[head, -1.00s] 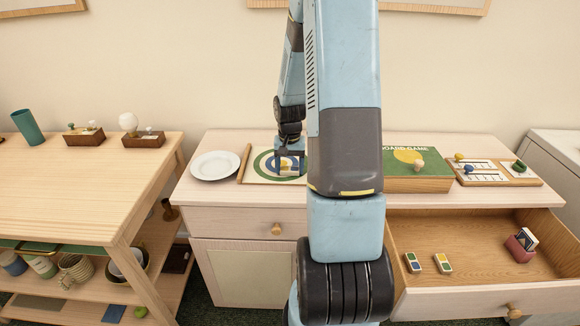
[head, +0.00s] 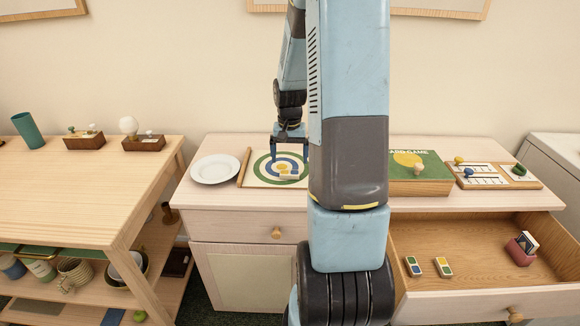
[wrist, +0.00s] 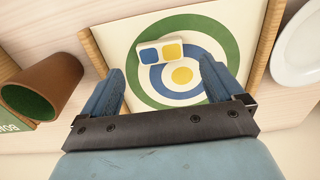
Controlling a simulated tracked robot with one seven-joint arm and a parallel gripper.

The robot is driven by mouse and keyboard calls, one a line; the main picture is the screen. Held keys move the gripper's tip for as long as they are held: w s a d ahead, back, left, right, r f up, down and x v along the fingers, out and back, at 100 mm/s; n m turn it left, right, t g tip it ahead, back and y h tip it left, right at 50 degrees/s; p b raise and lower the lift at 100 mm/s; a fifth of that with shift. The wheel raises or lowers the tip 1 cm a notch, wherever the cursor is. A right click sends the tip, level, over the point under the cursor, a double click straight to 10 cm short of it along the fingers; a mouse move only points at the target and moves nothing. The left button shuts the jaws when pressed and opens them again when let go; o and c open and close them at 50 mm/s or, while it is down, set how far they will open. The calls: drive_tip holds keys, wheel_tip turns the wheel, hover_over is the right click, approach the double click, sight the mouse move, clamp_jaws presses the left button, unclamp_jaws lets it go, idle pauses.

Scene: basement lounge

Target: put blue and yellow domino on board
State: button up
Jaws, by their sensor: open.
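The blue and yellow domino (wrist: 160,52), white with one blue and one yellow square, lies flat on the board (wrist: 118,40). It sits over the edge of the blue ring, reaching onto the green one. In the head view the domino (head: 289,177) shows small on the board (head: 254,182), on the cabinet top. My gripper (head: 289,160) is open and empty above the board. In the wrist view the spread fingers of my gripper (wrist: 161,72) are on either side, with the domino apart from them. My arm hides the board's right end in the head view.
A white plate (head: 215,169) lies left of the board. A green game box (head: 420,175) is to the right. The open drawer (head: 470,240) holds two dominoes and a pink holder.

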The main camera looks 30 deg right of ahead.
sight(289, 173)
drive_tip(key=s+a+r+n+t, duration=0.1)
drive_tip(key=s+a+r, duration=0.25)
drive_tip(key=r, duration=0.35)
drive_tip(key=s+a+r+n+t+h, duration=0.1)
drive_tip(key=s+a+r, duration=0.1)
drive_tip(key=a+r, duration=0.3)
drive_tip(key=s+a+r+n+t, duration=0.1)
drive_tip(key=s+a+r, duration=0.15)
drive_tip(key=r, duration=0.55)
drive_tip(key=s+a+r+n+t, duration=0.1)
drive_tip(key=s+a+r+n, duration=0.1)
drive_tip(key=s+a, duration=0.2)
drive_tip(key=s+a+r+n+t+y, duration=0.1)
drive_tip(key=s+a+r+n, duration=0.1)
drive_tip(key=s, duration=0.7)
drive_tip(key=shift+s+a+r+t, duration=0.3)
drive_tip(key=shift+a+r, duration=0.35)
drive_tip(key=shift+a, duration=0.45)
drive_tip(key=shift+c, duration=0.3)
